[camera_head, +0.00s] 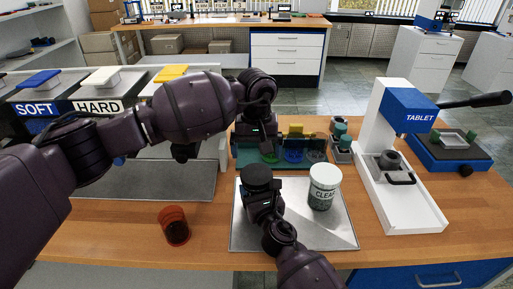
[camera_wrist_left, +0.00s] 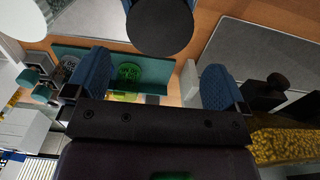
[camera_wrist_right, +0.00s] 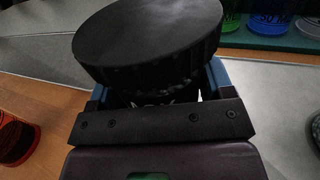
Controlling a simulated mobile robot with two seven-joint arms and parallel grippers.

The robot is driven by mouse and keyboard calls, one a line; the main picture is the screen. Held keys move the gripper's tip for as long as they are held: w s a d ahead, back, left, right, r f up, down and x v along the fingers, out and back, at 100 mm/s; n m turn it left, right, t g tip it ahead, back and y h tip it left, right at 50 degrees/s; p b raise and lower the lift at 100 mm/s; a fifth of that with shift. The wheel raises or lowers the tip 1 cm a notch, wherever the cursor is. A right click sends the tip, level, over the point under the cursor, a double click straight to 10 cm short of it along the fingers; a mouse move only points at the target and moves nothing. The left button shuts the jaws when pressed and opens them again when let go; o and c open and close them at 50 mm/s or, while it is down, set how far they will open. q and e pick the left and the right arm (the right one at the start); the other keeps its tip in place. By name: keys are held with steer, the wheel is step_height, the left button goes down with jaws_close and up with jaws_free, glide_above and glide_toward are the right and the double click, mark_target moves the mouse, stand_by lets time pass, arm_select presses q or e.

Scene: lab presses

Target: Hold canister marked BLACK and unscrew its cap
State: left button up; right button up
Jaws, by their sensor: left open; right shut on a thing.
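The canister with a black cap (camera_head: 257,177) stands on a grey metal tray (camera_head: 338,235). My right gripper (camera_head: 263,203) is shut on the canister below its cap. The right wrist view shows the wide ribbed cap (camera_wrist_right: 148,40) above the fingers, and most of the canister body and its label is hidden. My left gripper (camera_head: 260,142) points down just behind the cap. In the left wrist view its blue fingers are spread and empty, and the round cap top (camera_wrist_left: 160,25) lies beyond their tips, apart from them.
A canister marked CLEAR (camera_head: 323,187) with a white lid stands right of the black cap. An amber cup (camera_head: 174,225) is at the front left. A teal rack (camera_head: 245,158) with coloured items is behind. The TABLET press (camera_head: 400,180) stands at the right.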

mark_target(256, 173)
arm_select(q)
steer(key=shift+f, duration=3.85)
